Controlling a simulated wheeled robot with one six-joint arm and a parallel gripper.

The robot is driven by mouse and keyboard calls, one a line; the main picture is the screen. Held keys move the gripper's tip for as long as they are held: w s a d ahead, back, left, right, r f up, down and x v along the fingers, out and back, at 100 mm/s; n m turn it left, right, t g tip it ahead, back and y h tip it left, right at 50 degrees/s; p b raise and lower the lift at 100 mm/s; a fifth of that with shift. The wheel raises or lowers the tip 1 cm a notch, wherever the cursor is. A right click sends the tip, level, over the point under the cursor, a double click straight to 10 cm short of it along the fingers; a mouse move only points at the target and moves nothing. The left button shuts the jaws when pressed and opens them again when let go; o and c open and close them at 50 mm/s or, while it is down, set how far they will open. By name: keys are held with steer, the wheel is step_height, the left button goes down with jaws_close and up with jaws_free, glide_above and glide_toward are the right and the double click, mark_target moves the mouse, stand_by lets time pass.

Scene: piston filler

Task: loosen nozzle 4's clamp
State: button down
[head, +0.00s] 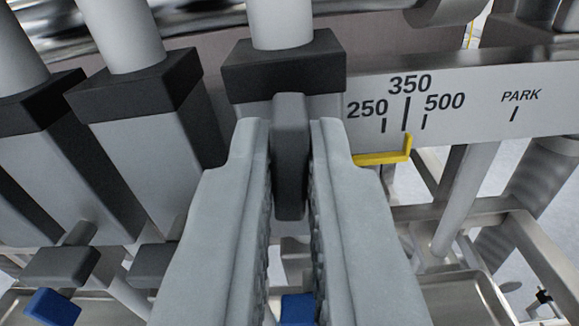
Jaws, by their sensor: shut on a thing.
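My gripper (289,130) is in the middle of the head view, its two light grey fingers pointing away from me. It is shut on a dark grey clamp handle (290,150), which stands upright between the fingers. The handle is in front of the rightmost nozzle block (283,68), which has a black collar and a light tube above it. The fingers hide much of that block and the clamp's base. No nozzle number shows, so I cannot confirm from the picture that this is nozzle 4.
More nozzle blocks (150,140) stand close on the left, with dark clamp handles (60,265) lower down. A scale plate (460,95) marked 250, 350, 500 and PARK is at right, with a yellow pointer (385,157) near 350. Metal frame bars and a tray (465,300) lie below.

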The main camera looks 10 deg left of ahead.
steer(key=shift+f+n, duration=0.1)
steer(key=shift+n, duration=0.5)
steer(key=c, duration=1.5)
jaws_free()
steer(key=s, duration=1.7)
steer(key=shift+s+d, duration=0.25)
steer(key=shift+d, duration=0.05)
